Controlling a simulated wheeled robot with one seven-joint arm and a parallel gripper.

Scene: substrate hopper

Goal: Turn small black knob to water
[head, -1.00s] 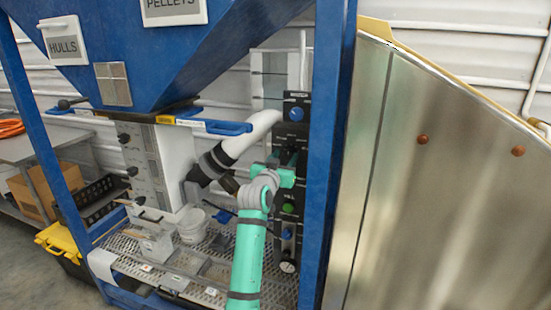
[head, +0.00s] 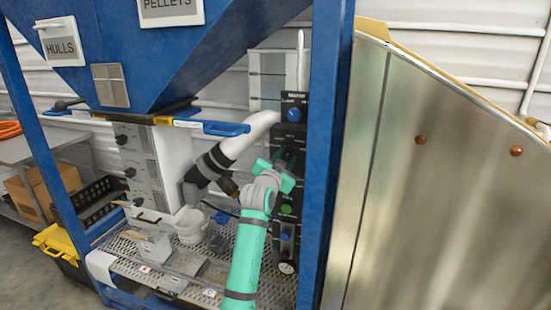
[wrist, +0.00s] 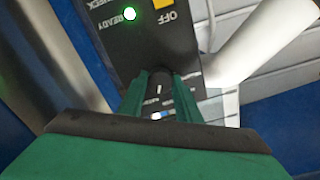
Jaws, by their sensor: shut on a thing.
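The tall black control panel (head: 292,140) stands inside the blue frame, and its face also shows in the wrist view (wrist: 135,42). My gripper (head: 283,168) is at the panel's middle, below the upper blue knob. In the wrist view, my gripper's green fingers (wrist: 161,85) are shut on the small black knob (wrist: 160,90), which has a pale mark on it. Most of the knob is hidden between the fingers. Small white lettering shows beside it, too small to read surely.
The panel carries an upper blue knob (head: 294,114), a green button (head: 286,209), a lit green READY light (wrist: 129,14) and a yellow OFF-labelled part (wrist: 162,3). The blue post (head: 328,150) stands close to the right.

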